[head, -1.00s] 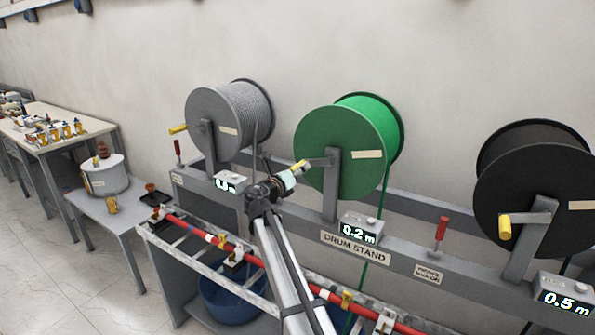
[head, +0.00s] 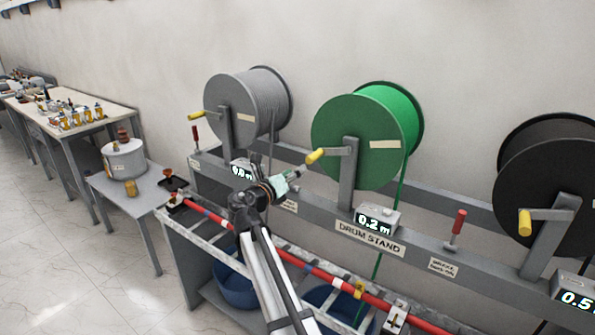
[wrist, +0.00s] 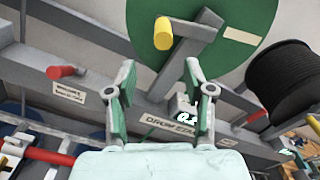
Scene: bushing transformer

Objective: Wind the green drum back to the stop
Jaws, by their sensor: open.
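The green drum (head: 360,145) stands in the middle of the drum stand (head: 425,262). Its grey crank with a yellow handle (head: 315,156) points left. The display box (head: 376,219) below reads 0.2 m. My gripper (head: 298,173) is left of and a little below the yellow handle, apart from it. In the wrist view my gripper (wrist: 160,80) is open with nothing between its fingers. The yellow handle (wrist: 163,33) shows beyond the fingertips, in front of the green drum (wrist: 245,15). A green line hangs down from the drum.
A grey drum (head: 255,105) stands to the left and a black drum (head: 550,180) to the right, each with a yellow crank handle. A red-handled lever (head: 458,225) stands right of the display. A red bar (head: 325,278) and blue tubs (head: 237,285) lie below.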

